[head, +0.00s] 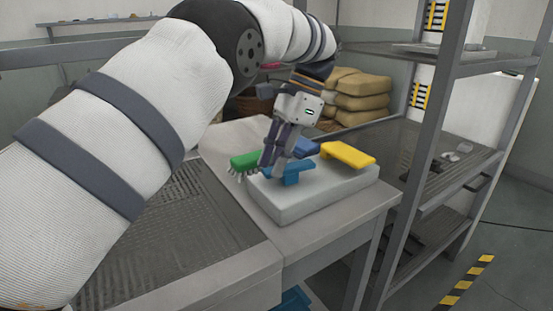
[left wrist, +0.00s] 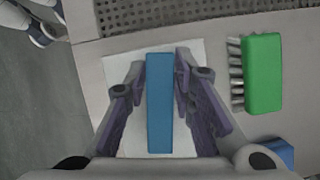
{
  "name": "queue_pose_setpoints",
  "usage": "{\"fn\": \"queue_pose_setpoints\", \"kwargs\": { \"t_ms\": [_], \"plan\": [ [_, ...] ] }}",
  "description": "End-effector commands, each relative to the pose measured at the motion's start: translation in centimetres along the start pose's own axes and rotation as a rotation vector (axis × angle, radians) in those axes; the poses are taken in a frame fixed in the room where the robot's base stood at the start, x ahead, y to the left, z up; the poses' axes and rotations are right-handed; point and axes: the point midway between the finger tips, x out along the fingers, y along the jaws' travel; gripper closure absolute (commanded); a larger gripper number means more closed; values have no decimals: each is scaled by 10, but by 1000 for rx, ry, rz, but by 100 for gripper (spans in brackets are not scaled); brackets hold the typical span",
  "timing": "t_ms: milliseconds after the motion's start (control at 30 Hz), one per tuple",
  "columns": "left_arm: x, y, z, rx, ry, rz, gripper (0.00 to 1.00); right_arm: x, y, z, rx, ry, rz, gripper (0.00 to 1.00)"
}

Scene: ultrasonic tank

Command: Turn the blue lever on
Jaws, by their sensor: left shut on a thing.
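The blue lever (head: 294,174) stands out from a white block (head: 325,196) on the table, with a yellow lever (head: 348,154) to its right. My left gripper (head: 272,168) points down at the blue lever and partly covers it. In the left wrist view the blue lever (left wrist: 159,105) is a long bar lying between the two fingers of my left gripper (left wrist: 161,65). The gripper is shut on it, one finger against each long side. The white block (left wrist: 120,68) shows beneath. How the lever joins the block is hidden. My right gripper is not in view.
A green brush (head: 244,160) lies beside the white block, and it also shows in the left wrist view (left wrist: 262,75). Another blue object (head: 306,147) lies behind my gripper. A metal shelf rack (head: 440,125) stands at the right. A perforated surface (head: 170,225) lies at the left.

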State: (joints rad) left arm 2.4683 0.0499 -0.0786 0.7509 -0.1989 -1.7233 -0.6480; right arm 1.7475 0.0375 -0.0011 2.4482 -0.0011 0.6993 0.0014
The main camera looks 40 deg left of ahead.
Motion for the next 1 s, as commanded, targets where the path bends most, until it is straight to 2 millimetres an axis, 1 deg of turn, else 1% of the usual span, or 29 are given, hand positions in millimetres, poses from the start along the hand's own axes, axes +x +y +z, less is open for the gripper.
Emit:
{"fn": "queue_pose_setpoints", "kwargs": {
  "t_ms": [467,500,567,1000],
  "plan": [
    [2,1,0,-10,-2,9,100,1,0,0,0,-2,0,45],
    [2,1,0,-10,-2,9,70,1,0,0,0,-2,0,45],
    [2,1,0,-10,-2,9,57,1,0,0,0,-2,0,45],
    [0,0,0,1,0,1,57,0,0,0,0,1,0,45]
  ]
}}
